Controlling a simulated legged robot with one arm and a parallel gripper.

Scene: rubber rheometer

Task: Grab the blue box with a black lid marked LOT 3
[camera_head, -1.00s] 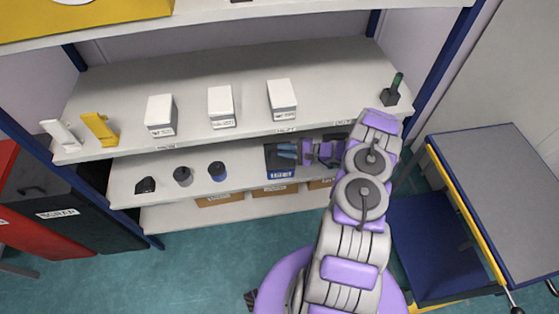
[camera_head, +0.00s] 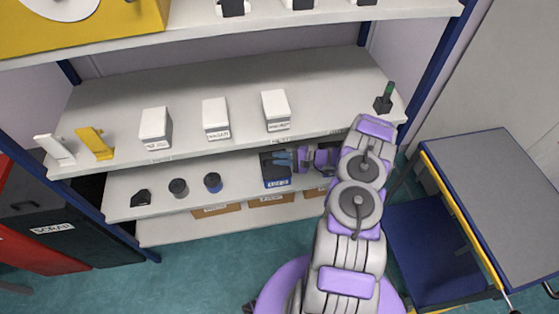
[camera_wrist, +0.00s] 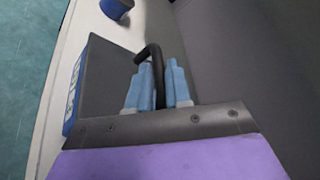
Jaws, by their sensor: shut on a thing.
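The blue box with a black lid (camera_head: 275,183) stands on the middle shelf, right of the small cylinders. My gripper (camera_head: 285,158) reaches in from the right, over the lid. In the wrist view its light-blue fingers (camera_wrist: 162,87) are shut on the black handle (camera_wrist: 152,55) of the lid. I cannot tell whether the box is clear of the shelf.
The shelf above (camera_head: 230,150) holds several white boxes. Brown boxes (camera_head: 270,200) sit below. A grey-topped cart (camera_head: 495,190) stands at right.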

